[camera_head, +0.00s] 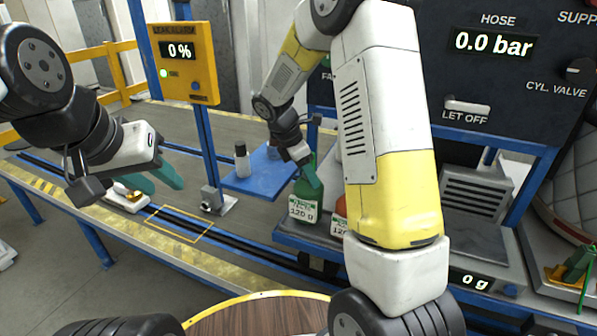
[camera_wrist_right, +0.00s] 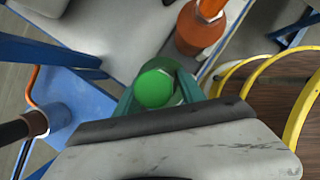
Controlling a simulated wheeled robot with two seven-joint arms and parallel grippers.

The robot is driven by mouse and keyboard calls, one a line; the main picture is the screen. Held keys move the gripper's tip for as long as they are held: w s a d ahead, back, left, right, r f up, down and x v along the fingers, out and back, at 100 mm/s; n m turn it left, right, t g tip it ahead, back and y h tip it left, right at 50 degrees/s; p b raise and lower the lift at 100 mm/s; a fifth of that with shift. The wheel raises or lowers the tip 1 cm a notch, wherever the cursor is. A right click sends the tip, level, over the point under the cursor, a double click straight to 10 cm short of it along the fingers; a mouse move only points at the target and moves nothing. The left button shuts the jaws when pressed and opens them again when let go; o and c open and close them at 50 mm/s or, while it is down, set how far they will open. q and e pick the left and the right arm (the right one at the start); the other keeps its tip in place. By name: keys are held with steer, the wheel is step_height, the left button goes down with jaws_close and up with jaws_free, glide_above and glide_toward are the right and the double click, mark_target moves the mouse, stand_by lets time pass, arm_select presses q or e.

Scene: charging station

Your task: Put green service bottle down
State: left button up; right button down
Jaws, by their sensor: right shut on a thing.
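The green service bottle (camera_head: 306,190), labelled 120 g, is upright at the left end of the grey shelf in the head view. My right gripper (camera_head: 309,168) is shut around its upper part from above. In the right wrist view the bottle's round green top (camera_wrist_right: 155,88) sits between the teal fingers of the right gripper (camera_wrist_right: 163,88). I cannot tell whether the bottle's base touches the shelf. My left gripper (camera_head: 160,178) is at the left over the bench, its teal fingers apart and empty.
An orange bottle (camera_head: 339,212) stands just right of the green one, partly behind my right arm; it also shows in the wrist view (camera_wrist_right: 200,25). A yellow leak alarm post (camera_head: 183,62) stands behind.

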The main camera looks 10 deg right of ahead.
steer(key=shift+f, duration=1.25)
steer(key=c, duration=0.7)
jaws_free()
steer(key=v, duration=1.2)
steer(key=s+d+r+m+t+y, duration=0.1)
steer(key=s+r+m+t+y, duration=0.1)
steer(key=s+r+m, duration=0.3)
steer(key=s+d+r+m+t+y, duration=0.1)
steer(key=s+r+m+t+y, duration=0.2)
steer(key=s+m, duration=1.1)
steer(key=shift+s+d+r+m+y, duration=0.3)
steer(key=shift+s+r+y, duration=0.6)
steer(key=shift+s, duration=1.35)
